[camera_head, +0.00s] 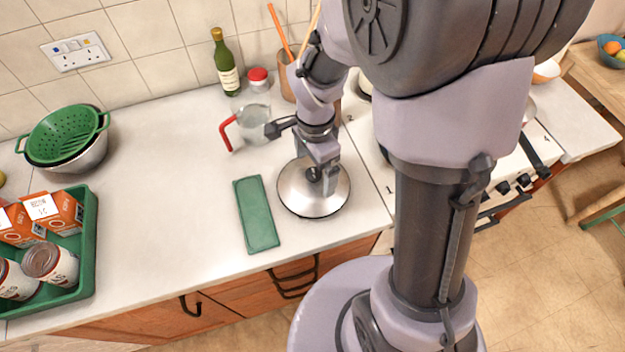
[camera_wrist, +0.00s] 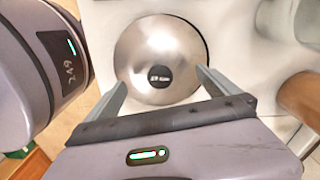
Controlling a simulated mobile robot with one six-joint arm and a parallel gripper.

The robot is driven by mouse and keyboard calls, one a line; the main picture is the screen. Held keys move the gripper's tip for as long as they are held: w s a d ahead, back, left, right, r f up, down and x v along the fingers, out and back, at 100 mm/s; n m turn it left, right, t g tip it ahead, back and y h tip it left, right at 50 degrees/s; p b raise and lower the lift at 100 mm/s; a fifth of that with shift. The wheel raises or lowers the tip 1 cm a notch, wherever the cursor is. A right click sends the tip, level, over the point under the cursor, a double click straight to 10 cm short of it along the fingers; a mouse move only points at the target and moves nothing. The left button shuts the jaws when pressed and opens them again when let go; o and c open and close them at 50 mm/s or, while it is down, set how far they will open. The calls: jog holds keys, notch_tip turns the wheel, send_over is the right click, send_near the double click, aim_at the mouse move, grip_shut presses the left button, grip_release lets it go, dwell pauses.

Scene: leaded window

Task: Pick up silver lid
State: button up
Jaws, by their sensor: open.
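The silver lid (camera_head: 298,197) is a round, shiny dome with a dark knob, lying on the white counter near its front edge. It also shows in the wrist view (camera_wrist: 160,45), with the dark knob (camera_wrist: 160,76) at its middle. My gripper (camera_head: 322,185) is directly above the lid, pointing down. In the wrist view its two fingers (camera_wrist: 161,80) are apart, one on either side of the knob. The gripper is open and empty. I cannot tell how much height is left between the fingertips and the lid.
A green folded cloth (camera_head: 256,214) lies just left of the lid. A glass jug with a red handle (camera_head: 252,124) stands behind it, near a green bottle (camera_head: 226,62) and a red-lidded jar (camera_head: 258,80). A green crate (camera_head: 88,240) is far left. Mid-left counter is clear.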

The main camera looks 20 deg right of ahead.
notch_tip(320, 180, down, 3)
jog(key=shift+r+b, duration=0.1)
jog(key=shift+b, duration=0.2)
jog(key=c, duration=0.9)
jog(key=shift+s, duration=0.2)
jog(key=c, duration=0.7)
jog(key=shift+c, duration=0.2)
